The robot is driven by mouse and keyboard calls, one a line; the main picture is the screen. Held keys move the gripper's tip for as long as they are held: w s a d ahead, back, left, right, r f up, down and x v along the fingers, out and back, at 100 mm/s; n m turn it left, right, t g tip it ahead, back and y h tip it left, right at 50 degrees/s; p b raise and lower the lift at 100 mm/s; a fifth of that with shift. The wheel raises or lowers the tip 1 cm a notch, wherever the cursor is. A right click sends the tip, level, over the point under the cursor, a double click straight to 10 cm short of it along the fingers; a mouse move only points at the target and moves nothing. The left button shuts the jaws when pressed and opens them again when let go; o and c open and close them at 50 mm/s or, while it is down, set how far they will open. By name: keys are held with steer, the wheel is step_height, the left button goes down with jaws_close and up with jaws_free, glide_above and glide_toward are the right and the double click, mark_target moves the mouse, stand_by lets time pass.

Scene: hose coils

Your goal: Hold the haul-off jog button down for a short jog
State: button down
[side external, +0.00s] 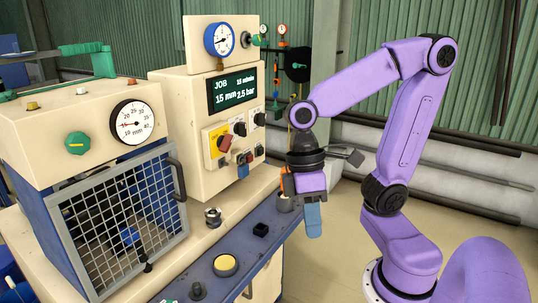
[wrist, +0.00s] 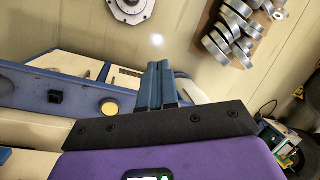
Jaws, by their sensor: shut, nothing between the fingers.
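A round yellow button (side external: 225,265) in a dark collar sits on the blue front ledge of the machine. It also shows in the wrist view (wrist: 110,108), left of my fingers. A small square black button or switch (side external: 261,229) is farther along the ledge, also in the wrist view (wrist: 55,97). No label is readable, so I cannot tell which control is the haul-off jog. My gripper (side external: 313,233) has its blue fingers pointing down, together and empty, right of the ledge in the side view. It touches neither control. The fingers (wrist: 159,66) also show in the wrist view.
A cream control box with a display (side external: 234,92) and several knobs stands behind the ledge. A mesh guard (side external: 125,225) is at the left. A dark knob (side external: 197,291) is near the ledge's front end. Metal rolls (wrist: 230,35) lie at the wrist view's upper right.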

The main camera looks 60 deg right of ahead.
steer(key=w+r+m+y, duration=0.1)
steer(key=w+m+y, duration=0.7)
steer(key=w+m, duration=0.6)
steer(key=w+d+r+m+t+y, duration=0.1)
steer(key=w+d+m+t+y, duration=0.2)
steer(key=w+d+m+t, duration=1)
steer(key=s+d+f+m+t+h, duration=0.1)
steer(key=d+m+t+h, duration=0.45)
steer(key=d, duration=1.15)
steer(key=s+d+m+t+h, duration=0.1)
steer(key=d+m+t+h, duration=0.1)
steer(key=d+m+h, duration=1.05)
steer(key=d+f+n+y, duration=0.1)
steer(key=d+f+y, duration=0.1)
steer(key=f, duration=0.6)
steer(key=d+f+n+y, duration=0.1)
steer(key=d+f+y, duration=0.1)
steer(key=f, duration=0.6)
steer(key=shift+f+y, duration=0.2)
steer(key=shift+y, duration=0.6)
steer(key=shift+w, duration=0.15)
